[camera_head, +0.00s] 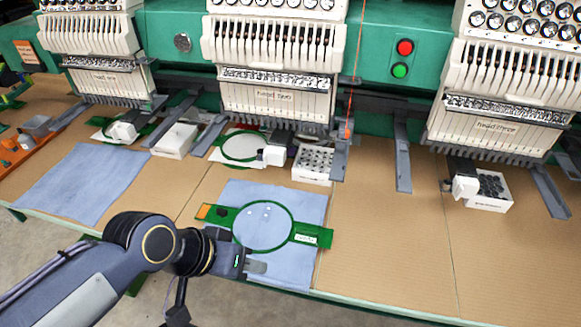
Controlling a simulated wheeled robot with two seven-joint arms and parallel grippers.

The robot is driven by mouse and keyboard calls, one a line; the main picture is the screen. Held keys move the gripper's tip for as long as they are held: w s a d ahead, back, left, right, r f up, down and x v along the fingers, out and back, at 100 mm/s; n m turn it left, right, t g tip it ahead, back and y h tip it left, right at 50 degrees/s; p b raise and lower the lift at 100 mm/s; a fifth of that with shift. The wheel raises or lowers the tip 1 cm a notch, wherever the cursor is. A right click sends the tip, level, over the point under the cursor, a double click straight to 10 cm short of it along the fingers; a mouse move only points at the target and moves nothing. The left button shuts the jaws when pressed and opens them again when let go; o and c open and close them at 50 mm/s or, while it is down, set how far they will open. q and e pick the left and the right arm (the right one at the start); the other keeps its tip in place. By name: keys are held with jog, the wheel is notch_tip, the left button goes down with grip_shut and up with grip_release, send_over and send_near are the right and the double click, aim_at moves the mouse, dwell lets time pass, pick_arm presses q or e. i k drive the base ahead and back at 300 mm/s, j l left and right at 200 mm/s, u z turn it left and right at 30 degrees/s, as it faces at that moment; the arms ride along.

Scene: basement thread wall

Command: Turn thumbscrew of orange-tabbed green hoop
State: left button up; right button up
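The green hoop (293,222) lies flat on a blue cloth (310,200) on the table in front of the middle machine head. It has an orange tab (203,212) at its left end and a green arm with a white label (307,239) at its right. A small dark part (222,212) sits beside the orange tab; I cannot tell whether it is the thumbscrew. My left gripper (256,266) is at the hoop's near edge, pointing right. Its fingers are small and seen side-on, so their opening is unclear, as is any contact with the hoop. My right gripper is out of view.
Three embroidery heads stand behind, with grey brackets (402,160) reaching over the table. White boxes (313,164) and another green hoop (240,146) lie beneath them. A second blue cloth (82,183) lies left, near an orange tray (27,155). The table's right front (400,250) is clear.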

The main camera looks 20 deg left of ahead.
aim_at(223, 212)
jog(key=u, duration=1.15)
